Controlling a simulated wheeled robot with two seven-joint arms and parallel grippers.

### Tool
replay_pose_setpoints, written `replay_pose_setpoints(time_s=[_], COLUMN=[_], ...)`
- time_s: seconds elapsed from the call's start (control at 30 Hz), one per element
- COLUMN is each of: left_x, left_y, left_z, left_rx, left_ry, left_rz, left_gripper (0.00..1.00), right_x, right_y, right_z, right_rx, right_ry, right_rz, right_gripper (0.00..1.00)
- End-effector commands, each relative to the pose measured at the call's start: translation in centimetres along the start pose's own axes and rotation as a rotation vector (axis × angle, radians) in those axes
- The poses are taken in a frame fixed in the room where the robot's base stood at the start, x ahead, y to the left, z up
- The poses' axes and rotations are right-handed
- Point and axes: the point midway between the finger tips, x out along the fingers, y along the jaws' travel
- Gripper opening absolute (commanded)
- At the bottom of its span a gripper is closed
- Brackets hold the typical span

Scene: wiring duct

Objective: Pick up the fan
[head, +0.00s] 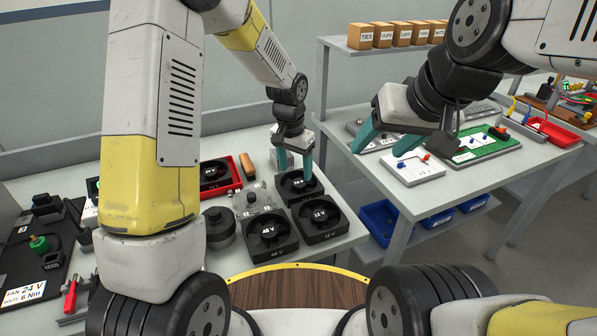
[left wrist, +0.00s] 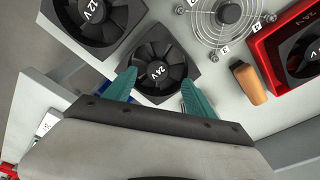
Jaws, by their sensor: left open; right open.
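A square black fan (head: 298,187) sits at the far right part of the left table. In the left wrist view this fan (left wrist: 160,72) reads 24V. My left gripper (head: 296,163) is open above it, and its teal fingers (left wrist: 158,92) show at either side of the fan's near edge. Whether they touch it I cannot tell. More black fans stand close by, a 12V one (head: 320,216) and another (head: 269,236), whose label looks like 48V. A further fan (head: 214,174) lies in a red tray (head: 235,184). My right gripper (head: 386,140) is open and empty near the right table.
A wire fan guard (head: 257,198) lies left of the fans, with an orange-brown handle (head: 247,163) behind. A card (head: 24,292) at the far left reads FAN 24 V, BOLTS 6 Nm. The right table (head: 480,180) holds boards and a white tray. A gap separates the tables.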

Motion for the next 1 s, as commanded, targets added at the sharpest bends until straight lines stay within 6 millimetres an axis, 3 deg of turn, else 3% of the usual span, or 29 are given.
replay_pose_setpoints(time_s=[0.3,0.63,0.93,1.0], left_x=[4.4,5.0,5.0,5.0], left_y=[0.3,0.3,0.3,0.3], left_z=[-0.6,-0.6,-0.6,-0.6], left_rx=[-0.001,-0.001,-0.001,-0.001], left_ry=[-0.002,0.001,0.001,0.0], left_rz=[0.0,0.0,0.0,0.0], left_gripper=[0.64,0.62,0.03,0.0], right_x=[0.0,0.0,0.0,0.0], right_y=[0.0,0.0,0.0,0.0], right_z=[0.0,0.0,0.0,0.0], right_rx=[0.0,0.0,0.0,0.0], right_ry=[0.0,0.0,0.0,0.0], right_rz=[0.0,0.0,0.0,0.0], right_gripper=[0.61,0.61,0.61,0.61])
